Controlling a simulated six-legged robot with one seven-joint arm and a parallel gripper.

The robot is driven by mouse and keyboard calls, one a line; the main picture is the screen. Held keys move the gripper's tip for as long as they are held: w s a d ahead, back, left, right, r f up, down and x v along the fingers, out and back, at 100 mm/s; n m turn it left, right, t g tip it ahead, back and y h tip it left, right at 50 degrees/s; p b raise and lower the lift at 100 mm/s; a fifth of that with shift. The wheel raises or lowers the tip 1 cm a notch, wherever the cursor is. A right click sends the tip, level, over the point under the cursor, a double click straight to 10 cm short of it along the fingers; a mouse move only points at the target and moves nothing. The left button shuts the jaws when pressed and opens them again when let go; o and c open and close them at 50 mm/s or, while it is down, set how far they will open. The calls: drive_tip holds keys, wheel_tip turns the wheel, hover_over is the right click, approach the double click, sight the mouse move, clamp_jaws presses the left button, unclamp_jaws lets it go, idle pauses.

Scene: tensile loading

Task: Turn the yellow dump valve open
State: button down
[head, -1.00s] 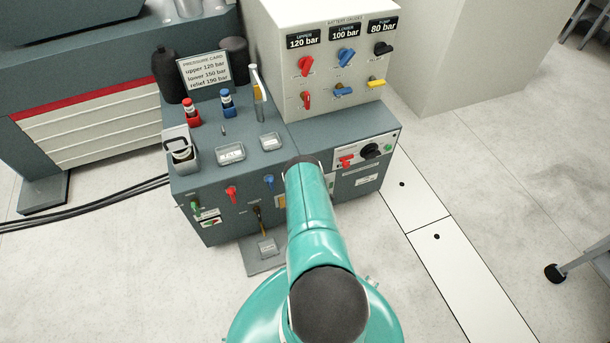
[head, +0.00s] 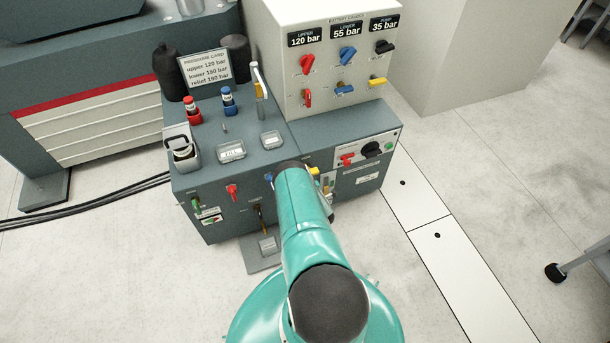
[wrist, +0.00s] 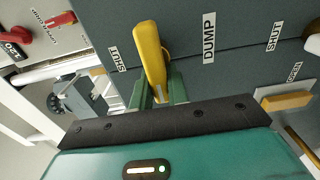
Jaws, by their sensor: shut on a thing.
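The yellow dump valve handle (wrist: 150,55) stands beside the DUMP label in the wrist view, with a SHUT label on its other side. My gripper (wrist: 159,88) has its two green fingers shut on the lower part of this handle. In the head view a bit of the yellow handle (head: 314,171) shows just right of my arm, on the front of the grey cabinet (head: 240,180). My arm hides my gripper and most of the handle there.
The gauge box (head: 330,15) above reads upper 120 bar, lower 55 bar and pump 35 bar. It carries several knobs and another yellow handle (head: 377,82). A black knob (head: 370,149) is to the right on the cabinet front.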

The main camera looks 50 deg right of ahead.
drive_tip(key=c, duration=1.4)
unclamp_jaws()
drive_tip(key=shift+o, duration=0.2)
drive_tip(key=shift+s, duration=0.1)
drive_tip(key=v, duration=1.3)
drive_tip(key=shift+s+a, duration=0.15)
drive_tip(key=shift+s, duration=0.15)
